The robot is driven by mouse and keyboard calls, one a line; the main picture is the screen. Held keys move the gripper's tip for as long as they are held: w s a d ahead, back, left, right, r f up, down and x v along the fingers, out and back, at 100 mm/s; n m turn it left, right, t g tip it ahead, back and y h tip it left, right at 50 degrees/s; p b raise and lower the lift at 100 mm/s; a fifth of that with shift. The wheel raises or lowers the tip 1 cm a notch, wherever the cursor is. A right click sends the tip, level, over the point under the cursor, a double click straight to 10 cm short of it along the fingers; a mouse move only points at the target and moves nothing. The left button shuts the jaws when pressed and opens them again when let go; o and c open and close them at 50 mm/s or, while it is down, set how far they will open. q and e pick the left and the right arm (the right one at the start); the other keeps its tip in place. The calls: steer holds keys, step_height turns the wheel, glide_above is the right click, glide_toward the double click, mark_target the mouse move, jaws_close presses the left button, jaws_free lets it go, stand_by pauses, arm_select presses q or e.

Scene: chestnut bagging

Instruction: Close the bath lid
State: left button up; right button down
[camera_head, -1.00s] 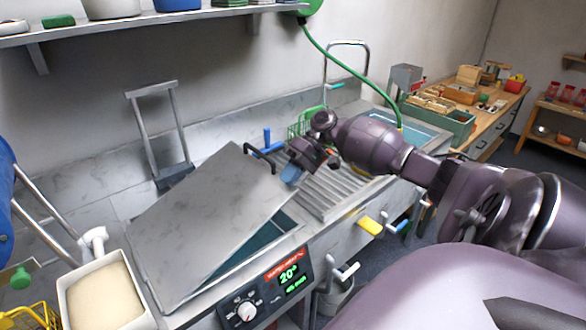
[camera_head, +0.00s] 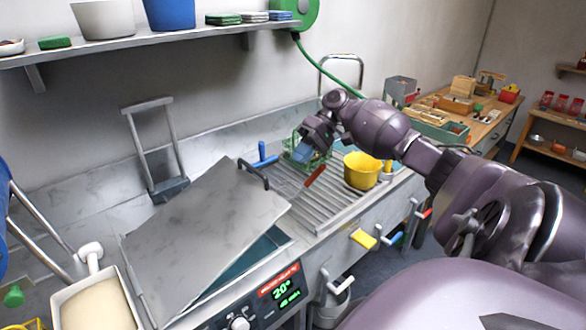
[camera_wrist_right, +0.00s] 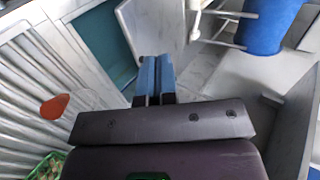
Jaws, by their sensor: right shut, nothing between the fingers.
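The bath lid (camera_head: 205,235) is a grey plate with a dark handle (camera_head: 254,172) near its far right corner. It lies tilted over the bath, and a gap at its front right shows the teal bath interior (camera_head: 250,258). In the right wrist view the lid (camera_wrist_right: 150,28) and teal interior (camera_wrist_right: 100,42) also show. My right gripper (camera_head: 302,153) is shut and empty, to the right of the handle and apart from the lid. Its blue fingers (camera_wrist_right: 153,78) are together in the wrist view. My left gripper is not in view.
A ribbed drainboard (camera_head: 325,205) right of the bath holds a yellow pot (camera_head: 362,170), a green basket (camera_head: 296,148) and a red-ended item (camera_head: 316,176). A white-rimmed container (camera_head: 95,300) stands left of the bath. The control panel (camera_head: 262,303) is in front.

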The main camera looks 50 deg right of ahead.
steer(key=n+p, duration=0.2)
glide_above(272, 200)
steer(key=s, duration=0.3)
steer(key=a+n+h, duration=0.1)
steer(key=a+h, duration=0.3)
step_height(272, 200, up, 4)
steer(key=m+t+h, duration=0.2)
steer(key=m+h, duration=0.1)
steer(key=h, duration=0.5)
steer(key=x, duration=0.8)
steer(key=s+d+p+x, duration=0.1)
steer(key=x, duration=0.3)
steer(key=shift+f, duration=0.1)
steer(key=shift+d+f, duration=0.25)
steer(key=shift+f, duration=0.3)
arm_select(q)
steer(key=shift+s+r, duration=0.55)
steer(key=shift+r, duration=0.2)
arm_select(e)
steer(key=shift+f, duration=0.15)
